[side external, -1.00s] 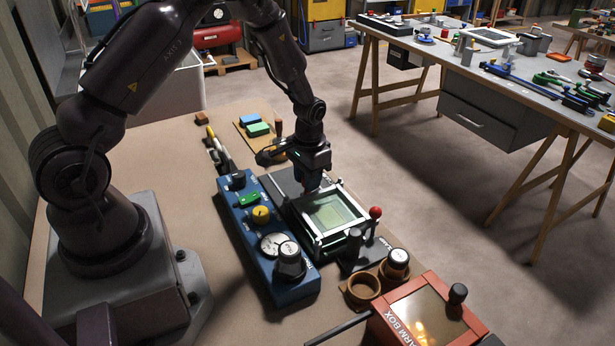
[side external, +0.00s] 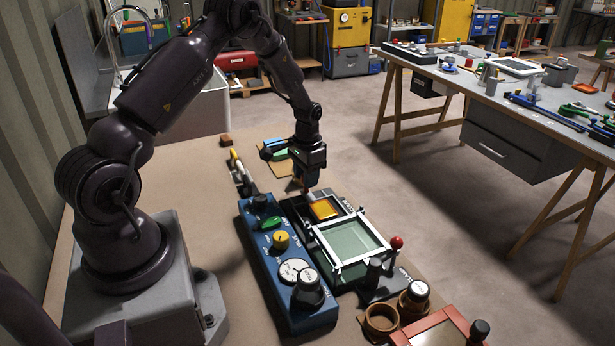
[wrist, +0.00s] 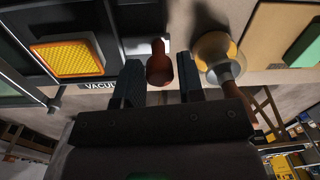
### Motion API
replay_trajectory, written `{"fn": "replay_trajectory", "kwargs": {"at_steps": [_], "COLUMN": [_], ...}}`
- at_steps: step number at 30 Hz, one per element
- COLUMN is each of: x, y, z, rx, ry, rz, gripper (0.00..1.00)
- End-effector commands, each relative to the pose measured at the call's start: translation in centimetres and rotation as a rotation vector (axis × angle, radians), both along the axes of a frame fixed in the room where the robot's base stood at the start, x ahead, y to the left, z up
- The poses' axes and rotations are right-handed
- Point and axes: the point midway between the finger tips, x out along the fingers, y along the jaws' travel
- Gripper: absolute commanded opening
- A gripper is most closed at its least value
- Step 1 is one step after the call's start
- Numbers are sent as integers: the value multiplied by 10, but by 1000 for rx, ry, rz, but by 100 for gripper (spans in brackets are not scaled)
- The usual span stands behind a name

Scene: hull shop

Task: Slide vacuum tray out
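The vacuum tray, a dark panel bearing a bright amber square (side external: 325,209), shows behind the glass-topped frame (side external: 352,240) of the black station. In the wrist view the amber square (wrist: 68,57) is at the left, beside a label reading "VACU...". A reddish-brown handle (wrist: 159,64) stands at the panel's edge, between my two fingers. My gripper (wrist: 158,85) is open, with a finger on each side of the handle and narrow gaps visible. In the side view my gripper (side external: 309,188) points down at the tray's far end, where the handle is hard to make out.
A blue control box (side external: 284,265) with knobs runs along the station's left. A red-balled lever (side external: 396,243) stands at its right. A brown ring (side external: 381,322) and red box (side external: 437,328) are in front. A brown-handled tool (wrist: 220,62) stands close right of my fingers.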

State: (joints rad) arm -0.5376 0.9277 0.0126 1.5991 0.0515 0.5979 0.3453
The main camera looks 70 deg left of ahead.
Motion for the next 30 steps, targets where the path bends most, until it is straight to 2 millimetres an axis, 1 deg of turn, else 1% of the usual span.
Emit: {"fn": "replay_trajectory", "kwargs": {"at_steps": [8, 11, 14, 24, 27, 30], "x": [0, 0, 1, 1, 1, 1], "y": [-1, -1, -1, -4, -5, -5], "z": [0, 6, 20, 94, 110, 121], "rx": [-1, -1, 0, 2, 2, 0], "ry": [1, 0, -3, -4, -4, -2], "rz": [0, 0, -1, 0, 0, 0], "gripper": [38, 38, 38, 38, 38, 38]}}
